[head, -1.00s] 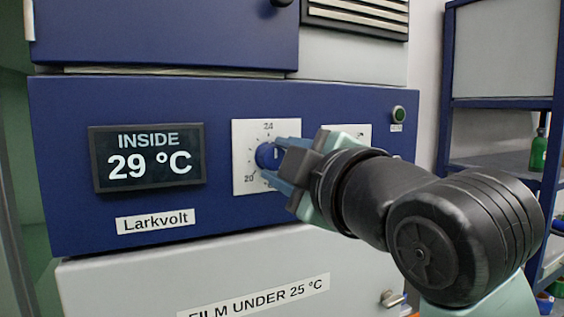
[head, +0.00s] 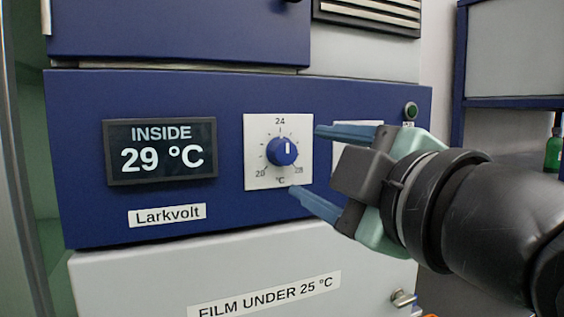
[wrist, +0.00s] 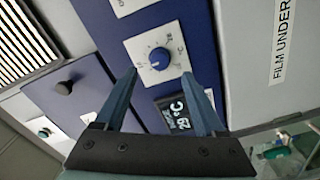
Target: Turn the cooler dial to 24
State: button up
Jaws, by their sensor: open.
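The blue cooler dial (head: 283,151) sits on a white scale plate (head: 251,181) marked 20 at lower left, 24 at the top and 28 at lower right. The display (head: 160,178) reads INSIDE 29 °C. My gripper (head: 305,160) is open and empty, to the right of the dial and standing off the panel. The wrist view shows the dial (wrist: 159,58) beyond and between my open fingertips (wrist: 160,74), apart from both.
A green button (head: 411,111) is at the panel's upper right, above a white label partly hidden by my gripper. A grey door labelled FILM UNDER 25 °C (head: 130,285) lies below, with a metal latch (head: 402,298). A blue shelf (head: 510,103) with a green bottle stands at right.

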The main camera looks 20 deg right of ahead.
jog(key=s, duration=0.6)
jog(key=shift+s, duration=0.3)
jog(key=shift+d, duration=0.1)
jog(key=w+a+r+m+t+y, duration=0.1)
jog(key=w+a+r+m+t, duration=0.35)
jog(key=a+m, duration=0.35)
jog(key=s+a+r+m+t+h, duration=0.1)
jog(key=s+a+m+t, duration=0.3)
jog(key=a, duration=0.5)
jog(key=shift+r+m+t+h, duration=0.3)
jog(key=shift+m+t, duration=0.15)
jog(key=shift+m, duration=0.15)
jog(key=shift+w, duration=0.1)
dwell(1.0)
